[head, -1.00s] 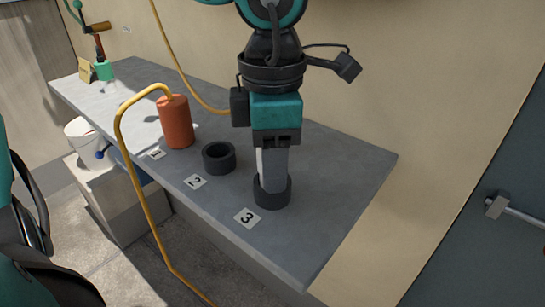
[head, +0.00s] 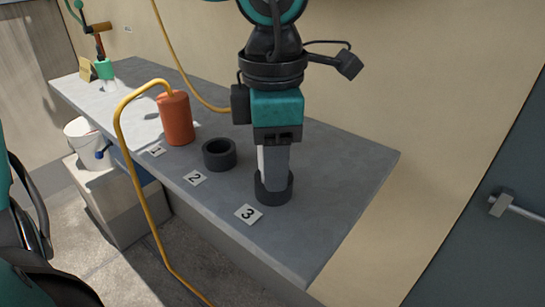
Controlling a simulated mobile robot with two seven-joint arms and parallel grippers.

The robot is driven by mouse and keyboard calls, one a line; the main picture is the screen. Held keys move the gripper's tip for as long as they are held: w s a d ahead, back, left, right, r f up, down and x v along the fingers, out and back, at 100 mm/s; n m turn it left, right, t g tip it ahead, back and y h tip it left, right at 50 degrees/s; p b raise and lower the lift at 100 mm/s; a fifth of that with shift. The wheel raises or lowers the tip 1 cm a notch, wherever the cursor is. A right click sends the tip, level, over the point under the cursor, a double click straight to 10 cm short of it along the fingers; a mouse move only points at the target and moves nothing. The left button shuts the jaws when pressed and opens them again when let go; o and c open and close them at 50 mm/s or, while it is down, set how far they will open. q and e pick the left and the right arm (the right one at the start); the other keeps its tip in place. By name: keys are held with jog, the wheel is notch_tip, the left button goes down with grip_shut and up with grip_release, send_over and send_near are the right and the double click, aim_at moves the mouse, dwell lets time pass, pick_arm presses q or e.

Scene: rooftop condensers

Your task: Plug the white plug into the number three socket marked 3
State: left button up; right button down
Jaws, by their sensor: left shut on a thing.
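My left gripper (head: 275,168) points straight down over the number three socket (head: 274,194), a dark round ring behind the label 3 (head: 248,214). It is shut on the white plug (head: 260,160), which shows only as a pale strip beside the grey fingers. The fingertips reach down to the ring's opening. The plug's lower end is hidden by the fingers and the rim, so I cannot tell how deep it sits. My right gripper is out of view.
The number two socket (head: 219,155) is an empty dark ring. An orange plug (head: 175,118) with a yellow cable stands by label 1 (head: 157,151). The cable loops over the front edge of the grey counter (head: 350,170). A white bucket (head: 84,141) stands at left.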

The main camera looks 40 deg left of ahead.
pick_arm(q)
jog(key=shift+s+f, duration=0.3)
jog(key=shift+f, duration=0.35)
jog(key=o, duration=1.2)
jog(key=shift+f, duration=0.1)
jog(key=r+p, duration=0.1)
jog(key=r, duration=0.3)
jog(key=r+p, duration=0.1)
jog(key=r, duration=0.4)
jog(key=r+p, duration=0.1)
jog(key=r, duration=0.3)
jog(key=shift+w+r, duration=0.15)
jog(key=shift+w, duration=0.1)
jog(key=shift+a+r, duration=0.1)
jog(key=shift+r, duration=0.5)
